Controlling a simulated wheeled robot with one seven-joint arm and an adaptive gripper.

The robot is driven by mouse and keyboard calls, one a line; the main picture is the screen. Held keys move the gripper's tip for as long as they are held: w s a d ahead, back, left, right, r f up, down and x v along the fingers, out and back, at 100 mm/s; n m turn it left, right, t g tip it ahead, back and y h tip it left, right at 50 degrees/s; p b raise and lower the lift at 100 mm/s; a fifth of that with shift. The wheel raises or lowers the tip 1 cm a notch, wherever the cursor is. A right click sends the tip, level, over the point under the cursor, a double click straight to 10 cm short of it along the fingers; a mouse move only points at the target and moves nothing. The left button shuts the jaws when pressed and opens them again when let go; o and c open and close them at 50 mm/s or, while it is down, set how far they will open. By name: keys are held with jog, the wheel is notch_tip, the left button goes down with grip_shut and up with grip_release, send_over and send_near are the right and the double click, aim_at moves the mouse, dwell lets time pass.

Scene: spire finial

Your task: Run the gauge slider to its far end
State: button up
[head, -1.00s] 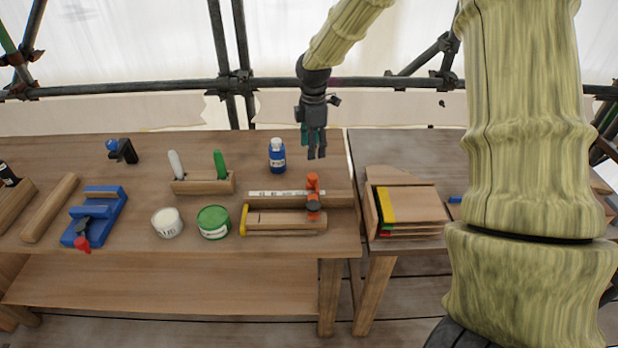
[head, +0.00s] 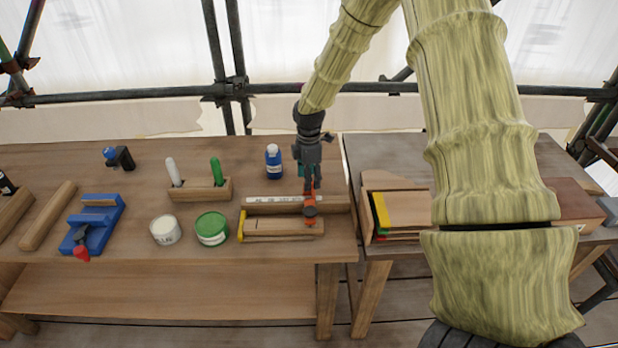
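The gauge is a wooden rail with a white marked scale (head: 278,200), lying along the front right part of the workbench. Its orange slider (head: 310,208) sits toward the right end of the rail, with a dark grey knob at its front. My gripper (head: 308,186) points down directly above and behind the slider, and its fingers overlap the slider's upper part in the head view. I cannot tell whether the fingers touch or enclose it, or how far apart they are.
A wooden block with a yellow end (head: 284,228) lies in front of the rail. A green tin (head: 211,228), a white tin (head: 165,230) and a blue bottle (head: 273,161) stand nearby. A blue vise (head: 92,225) is further left. A box of boards (head: 398,205) stands on the right table.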

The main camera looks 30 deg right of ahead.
jog(key=shift+f, duration=0.7)
grip_shut()
